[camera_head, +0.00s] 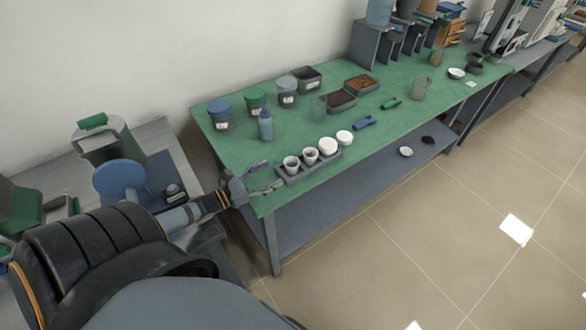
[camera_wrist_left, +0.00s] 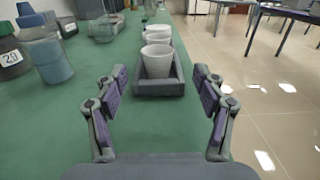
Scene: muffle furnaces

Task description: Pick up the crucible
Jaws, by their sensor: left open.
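Several white crucibles stand in a row in a dark grey rack on the green table. The nearest crucible (camera_head: 291,164) is at the rack's left end and also shows in the left wrist view (camera_wrist_left: 157,62), upright and centred ahead of the fingers. The rack (camera_head: 318,169) also shows in the wrist view (camera_wrist_left: 158,89). My left gripper (camera_head: 272,177) is open and empty just left of the rack, its fingers (camera_wrist_left: 160,90) spread to either side of the crucible's line, apart from it. The right gripper is not in view.
A blue bottle (camera_head: 265,125) and lidded containers (camera_head: 219,114) stand behind the rack. Dark trays (camera_head: 340,100) lie farther back. A grey shelf (camera_head: 364,45) stands at the far end. The table's front edge runs close to the rack.

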